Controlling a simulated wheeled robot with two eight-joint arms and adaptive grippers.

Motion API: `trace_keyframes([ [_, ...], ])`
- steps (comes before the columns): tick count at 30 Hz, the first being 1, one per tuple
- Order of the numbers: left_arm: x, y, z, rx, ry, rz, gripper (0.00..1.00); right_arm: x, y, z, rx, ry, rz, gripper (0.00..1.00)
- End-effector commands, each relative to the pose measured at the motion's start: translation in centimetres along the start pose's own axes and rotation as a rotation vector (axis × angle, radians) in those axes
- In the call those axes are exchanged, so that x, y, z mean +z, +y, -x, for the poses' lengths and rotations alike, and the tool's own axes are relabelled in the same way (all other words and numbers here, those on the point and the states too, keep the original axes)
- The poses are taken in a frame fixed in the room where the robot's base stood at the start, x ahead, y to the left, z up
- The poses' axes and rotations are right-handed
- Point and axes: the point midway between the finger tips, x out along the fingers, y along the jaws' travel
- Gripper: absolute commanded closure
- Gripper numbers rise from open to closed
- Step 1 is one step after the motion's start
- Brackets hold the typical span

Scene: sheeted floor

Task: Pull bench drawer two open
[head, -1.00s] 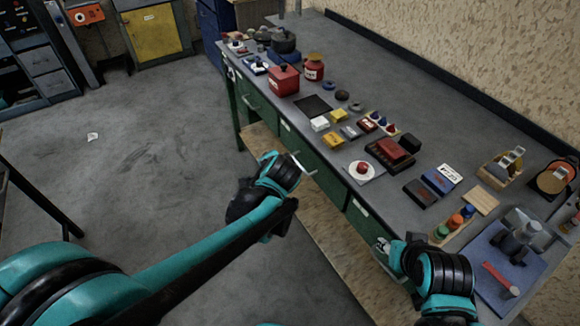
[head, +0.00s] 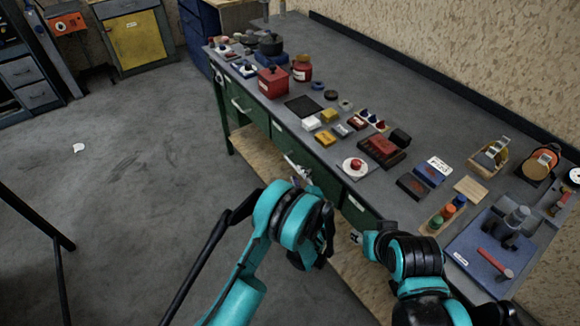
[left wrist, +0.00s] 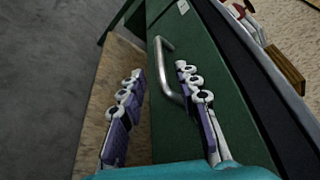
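The green bench has a row of drawers along its front. The middle drawer (head: 320,176), with a metal bar handle (head: 294,166), looks shut. In the left wrist view the handle (left wrist: 168,68) stands out from the green drawer front (left wrist: 240,125). My left gripper (left wrist: 160,90) is open there, its two purple-padded fingers apart, with part of the handle in the gap, nearer the right finger. No clear grip shows. In the head view my left wrist hides most of the left fingers. My right gripper (head: 357,238) is low by the right drawer (head: 358,213); its fingers are too small to read.
The bench top carries many items: a red box (head: 273,81), a red button on a white plate (head: 354,165), coloured blocks, and a blue mat (head: 470,265) with tools. A wooden lower shelf (head: 258,155) runs under the drawers.

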Motion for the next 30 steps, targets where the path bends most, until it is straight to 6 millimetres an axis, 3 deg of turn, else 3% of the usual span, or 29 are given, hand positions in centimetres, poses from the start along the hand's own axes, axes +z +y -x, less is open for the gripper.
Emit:
trace_keyframes([
  [12,0.0,0.2,-6.3,0.003,-0.001,0.004,0.68,1.2,0.0,-1.7,0.0,0.0,0.0,0.6],
  [23,0.1,0.0,-7.2,0.002,0.0,0.004,0.68,1.3,0.0,-1.8,0.0,0.0,0.0,0.6],
  [24,0.1,0.0,-7.2,0.002,0.0,0.004,0.7,1.3,0.0,-1.8,0.0,0.0,0.0,0.6],
  [27,0.1,0.0,-7.2,0.003,0.0,0.004,0.96,1.3,0.0,-1.8,0.0,0.0,0.0,0.6],
  [30,0.1,0.0,-7.2,0.003,0.0,0.004,1.0,1.3,0.0,-1.8,0.0,0.0,0.0,0.6],
])
